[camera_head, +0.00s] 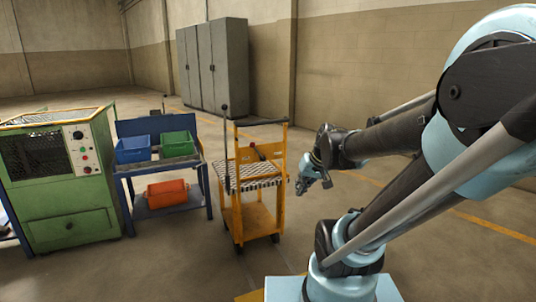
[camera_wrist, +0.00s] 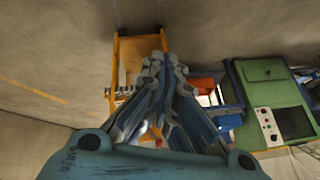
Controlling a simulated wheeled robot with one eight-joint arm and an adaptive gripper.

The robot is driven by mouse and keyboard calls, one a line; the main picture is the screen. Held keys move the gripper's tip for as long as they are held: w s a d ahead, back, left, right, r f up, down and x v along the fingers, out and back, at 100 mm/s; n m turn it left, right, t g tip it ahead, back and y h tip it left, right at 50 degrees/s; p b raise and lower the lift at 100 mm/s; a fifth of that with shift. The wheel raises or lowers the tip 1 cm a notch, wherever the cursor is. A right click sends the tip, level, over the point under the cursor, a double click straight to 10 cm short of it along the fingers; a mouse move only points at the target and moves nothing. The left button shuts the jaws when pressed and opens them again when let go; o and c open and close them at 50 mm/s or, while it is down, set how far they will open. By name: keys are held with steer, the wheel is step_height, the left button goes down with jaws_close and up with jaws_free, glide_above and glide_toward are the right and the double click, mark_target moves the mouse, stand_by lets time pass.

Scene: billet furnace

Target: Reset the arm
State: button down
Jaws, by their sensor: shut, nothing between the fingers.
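My arm reaches in from the right of the head view, with its elbow bent. My gripper (camera_head: 303,186) hangs at the end of it, just right of the yellow cart (camera_head: 281,190), and looks apart from it, though the depth is hard to judge. In the wrist view my gripper (camera_wrist: 165,62) has its fingers together, with nothing between them. The yellow cart (camera_wrist: 134,45) shows behind the fingers there, partly hidden by them.
A green furnace (camera_head: 65,190) stands at the left. Beside it a blue workbench (camera_head: 157,126) carries a blue bin (camera_head: 133,149) and a green bin (camera_head: 178,144), with an orange bin (camera_head: 167,193) below. Grey lockers (camera_head: 213,65) stand at the back. The floor right of the cart is clear.

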steer(key=s+d+f+g+h, duration=0.1)
steer(key=s+d+f, duration=0.1)
steer(key=s, duration=0.4)
steer(key=s+d+f+m+g+h, duration=0.1)
steer(key=s+d+f+h, duration=0.1)
steer(key=s+d, duration=0.3)
steer(key=shift+s+d+f+m+g, duration=0.35)
steer(key=shift+s+f, duration=0.2)
steer(key=shift+s, duration=0.35)
steer(key=shift+w+f, duration=0.2)
steer(key=shift+w, duration=0.3)
